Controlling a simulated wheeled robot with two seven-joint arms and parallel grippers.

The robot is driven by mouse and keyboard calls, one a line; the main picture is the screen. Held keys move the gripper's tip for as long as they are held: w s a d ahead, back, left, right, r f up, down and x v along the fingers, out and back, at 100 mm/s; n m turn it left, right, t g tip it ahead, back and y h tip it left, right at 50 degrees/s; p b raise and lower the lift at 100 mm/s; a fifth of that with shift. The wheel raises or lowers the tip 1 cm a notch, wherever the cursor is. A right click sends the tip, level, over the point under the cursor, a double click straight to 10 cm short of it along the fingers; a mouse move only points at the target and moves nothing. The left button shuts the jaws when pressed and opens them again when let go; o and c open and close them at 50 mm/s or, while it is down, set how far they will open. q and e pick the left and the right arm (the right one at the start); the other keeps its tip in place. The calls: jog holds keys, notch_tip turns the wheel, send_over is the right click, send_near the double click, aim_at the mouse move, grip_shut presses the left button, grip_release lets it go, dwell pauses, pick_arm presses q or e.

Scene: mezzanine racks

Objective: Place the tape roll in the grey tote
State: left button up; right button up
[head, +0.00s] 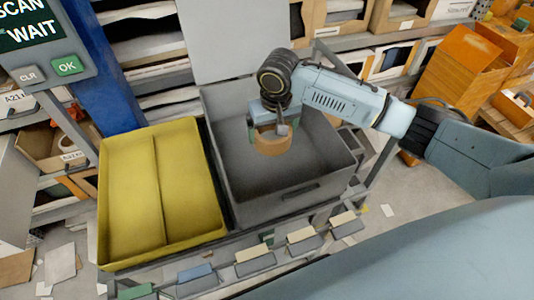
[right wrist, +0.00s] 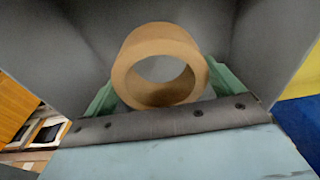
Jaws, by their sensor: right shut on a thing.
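The tape roll (head: 272,143) is a brown ring held by my right gripper (head: 278,128), over the inside of the grey tote (head: 316,187). In the right wrist view the tape roll (right wrist: 125,76) sits between the two green fingers of my right gripper (right wrist: 160,92), its hole facing the camera. The grey tote's inner walls (right wrist: 65,60) surround it in that view. I cannot tell how far the roll is above the tote floor. My left gripper is not in view.
A yellow tote (head: 130,200) stands directly left of the grey tote. A blue post (head: 103,65) and a screen panel (head: 40,40) are at the left. Racks with boxes (head: 345,12) run behind, and orange crates (head: 478,65) stand at the right.

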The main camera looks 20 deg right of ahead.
notch_tip(320, 180, down, 5)
jog(key=shift+s+r+b, duration=0.1)
jog(key=shift+s+b, duration=0.05)
jog(key=shift+b, duration=0.3)
jog(key=shift+f, duration=0.55)
notch_tip(320, 180, down, 3)
jog(key=shift+f+b, duration=0.1)
jog(key=shift+b, duration=0.45)
jog(key=shift+f, duration=0.1)
jog(key=o, duration=0.7)
jog(key=shift+f, duration=0.1)
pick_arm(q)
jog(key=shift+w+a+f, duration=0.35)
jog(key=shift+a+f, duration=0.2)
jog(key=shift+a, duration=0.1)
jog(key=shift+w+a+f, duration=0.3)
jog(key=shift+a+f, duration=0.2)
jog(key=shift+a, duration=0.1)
pick_arm(e)
jog(key=shift+o, duration=0.2)
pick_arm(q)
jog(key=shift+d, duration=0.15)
